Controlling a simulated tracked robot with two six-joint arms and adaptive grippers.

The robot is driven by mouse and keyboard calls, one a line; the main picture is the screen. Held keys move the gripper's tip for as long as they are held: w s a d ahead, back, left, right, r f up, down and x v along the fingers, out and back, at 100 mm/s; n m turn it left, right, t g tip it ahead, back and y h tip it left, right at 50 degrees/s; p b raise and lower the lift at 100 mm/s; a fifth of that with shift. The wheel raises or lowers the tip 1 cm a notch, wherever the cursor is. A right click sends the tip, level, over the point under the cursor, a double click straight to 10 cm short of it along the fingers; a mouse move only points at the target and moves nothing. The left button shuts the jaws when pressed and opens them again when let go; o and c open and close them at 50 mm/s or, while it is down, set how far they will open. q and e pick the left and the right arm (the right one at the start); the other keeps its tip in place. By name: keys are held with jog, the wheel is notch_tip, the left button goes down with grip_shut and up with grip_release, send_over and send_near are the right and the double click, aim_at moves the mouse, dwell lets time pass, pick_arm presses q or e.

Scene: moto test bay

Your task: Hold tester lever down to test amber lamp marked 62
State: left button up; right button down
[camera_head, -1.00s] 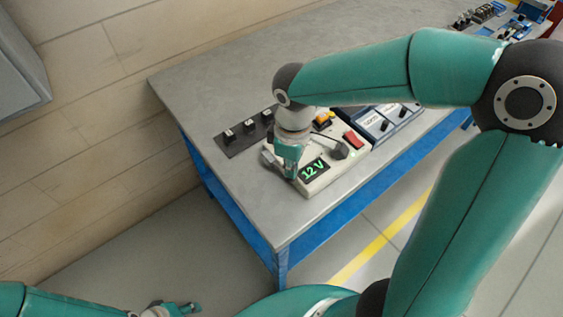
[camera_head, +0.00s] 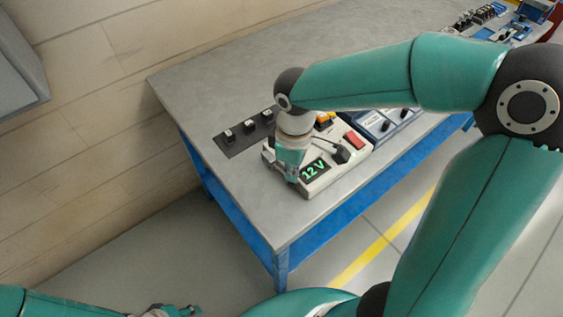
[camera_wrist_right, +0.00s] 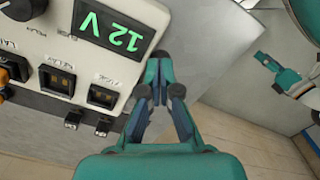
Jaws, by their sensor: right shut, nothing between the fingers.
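The tester is a white box (camera_head: 325,182) near the table's front edge, with a green "12 V" display (camera_head: 315,170), a red switch (camera_head: 355,140) and sockets that show in the wrist view (camera_wrist_right: 57,81). I cannot make out its lever. My right gripper (camera_head: 292,178) is shut and empty, pointing down over the tester's near-left part; in the wrist view its fingertips (camera_wrist_right: 160,70) are close to the tester's edge beside the display. Contact is unclear. An amber part (camera_head: 324,119) shows behind my right wrist; no 62 is readable. My left gripper (camera_head: 182,311) is low, its jaws unclear.
A dark strip with several small switches (camera_head: 228,134) lies left of the tester. A blue-and-white unit (camera_head: 377,124) stands to its right. More parts (camera_head: 478,18) lie at the table's far end. The grey tabletop (camera_head: 200,85) is clear at the back left.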

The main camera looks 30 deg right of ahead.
jog(key=shift+f, duration=0.35)
jog(key=shift+f+b, duration=0.15)
jog(key=shift+b, duration=0.15)
dwell(1.7)
notch_tip(320, 180, up, 9)
jog(key=p, duration=0.7)
jog(key=shift+s, duration=0.15)
dwell(0.6)
